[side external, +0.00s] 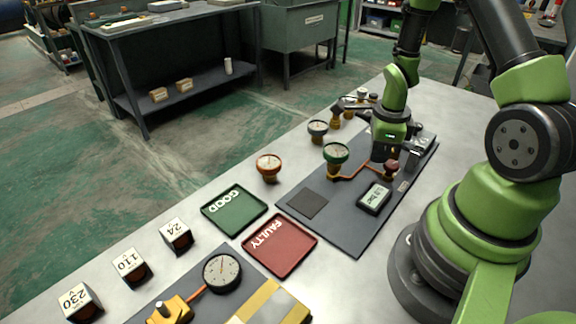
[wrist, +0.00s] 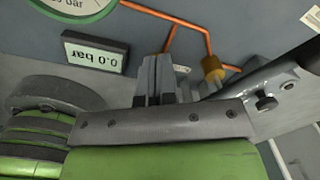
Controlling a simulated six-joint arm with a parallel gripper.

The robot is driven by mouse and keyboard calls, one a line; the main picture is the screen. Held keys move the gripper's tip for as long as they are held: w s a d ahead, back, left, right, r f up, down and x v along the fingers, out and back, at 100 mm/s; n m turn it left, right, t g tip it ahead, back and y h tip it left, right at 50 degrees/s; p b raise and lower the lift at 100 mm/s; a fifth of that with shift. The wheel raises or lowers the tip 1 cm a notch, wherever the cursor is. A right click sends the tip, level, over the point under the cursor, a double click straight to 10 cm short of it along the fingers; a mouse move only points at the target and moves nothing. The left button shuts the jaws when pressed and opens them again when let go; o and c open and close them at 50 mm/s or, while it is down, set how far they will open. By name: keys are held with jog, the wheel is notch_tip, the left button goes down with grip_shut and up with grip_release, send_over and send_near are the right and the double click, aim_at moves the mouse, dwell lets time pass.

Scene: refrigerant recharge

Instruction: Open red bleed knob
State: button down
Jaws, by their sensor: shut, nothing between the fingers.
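A dark red knob (side external: 391,168) stands at the right end of the copper pipe (side external: 358,172) on the dark panel (side external: 320,232). My gripper (side external: 384,156) is low over the panel, just behind the knob in the side view. In the wrist view my gripper (wrist: 156,72) has its two grey fingers together with nothing between them. No red knob can be made out there; a brass fitting (wrist: 212,68) shows right of the fingers. I cannot tell whether the fingers touch the knob.
A display (side external: 374,197) in front of the knob reads 0.0 bar in the wrist view (wrist: 95,53). A green-rimmed gauge (side external: 336,153) stands left of my gripper. A green GOOD tray (side external: 234,209) and a red FAULTY tray (side external: 279,245) lie to the left.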

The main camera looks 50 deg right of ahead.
jog(key=shift+s+a+f, duration=0.3)
jog(key=shift+a+f, duration=0.2)
jog(key=shift+a, duration=0.05)
jog(key=shift+w+a, duration=0.15)
jog(key=shift+w, duration=0.15)
notch_tip(320, 180, up, 6)
dwell(0.4)
jog(key=shift+r, duration=0.1)
